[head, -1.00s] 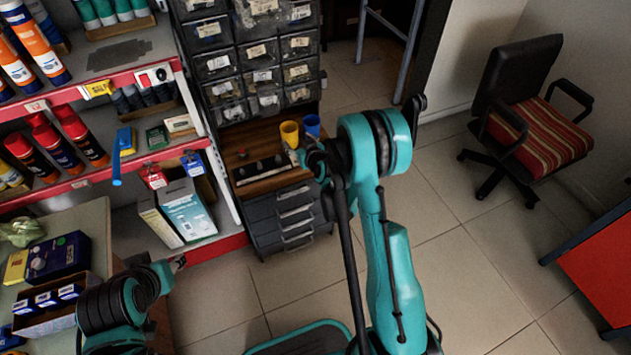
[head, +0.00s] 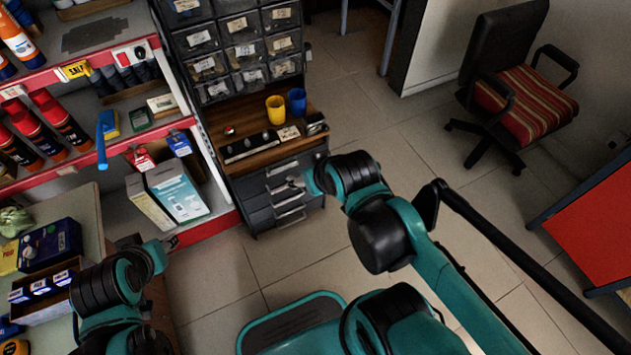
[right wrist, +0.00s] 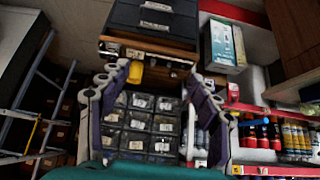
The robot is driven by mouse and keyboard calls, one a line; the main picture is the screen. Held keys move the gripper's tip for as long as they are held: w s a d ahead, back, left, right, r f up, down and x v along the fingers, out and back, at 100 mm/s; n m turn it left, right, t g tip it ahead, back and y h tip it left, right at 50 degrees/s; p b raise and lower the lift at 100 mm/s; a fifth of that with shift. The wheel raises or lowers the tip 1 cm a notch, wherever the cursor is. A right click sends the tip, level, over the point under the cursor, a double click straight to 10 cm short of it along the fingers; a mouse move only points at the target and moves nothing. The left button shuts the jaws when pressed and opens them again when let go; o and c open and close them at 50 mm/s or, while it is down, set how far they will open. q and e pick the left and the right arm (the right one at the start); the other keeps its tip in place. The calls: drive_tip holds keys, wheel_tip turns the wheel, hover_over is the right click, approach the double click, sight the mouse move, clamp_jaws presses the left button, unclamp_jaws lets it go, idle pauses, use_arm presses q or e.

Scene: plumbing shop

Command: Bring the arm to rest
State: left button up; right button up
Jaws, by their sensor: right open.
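My right arm reaches in from the right in the head view, its teal and black links bent in front of the drawer cabinet (head: 250,205). Its gripper (head: 296,183) is small and partly hidden by the wrist, in front of the cabinet's lower drawers. In the right wrist view the same gripper (right wrist: 158,72) has its two fingers wide apart with nothing between them, facing the cabinet. My left gripper (head: 171,242) is at the lower left, by the table's edge; its fingers are too small to tell open from shut.
A yellow cup (head: 275,109) and a blue cup (head: 297,102) stand on the cabinet's wooden ledge. Shelves with bottles and boxes are at left, above a table (head: 92,215) with boxes. A chair (head: 525,90) and a red panel (head: 600,225) are at right. Tiled floor between is clear.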

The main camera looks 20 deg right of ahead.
drive_tip(key=shift+s+d+f, duration=0.1)
drive_tip(key=shift+s+f, duration=0.1)
drive_tip(key=shift+s, duration=0.4)
drive_tip(key=shift+s+f, duration=0.15)
drive_tip(key=shift+s, duration=0.4)
idle(0.3)
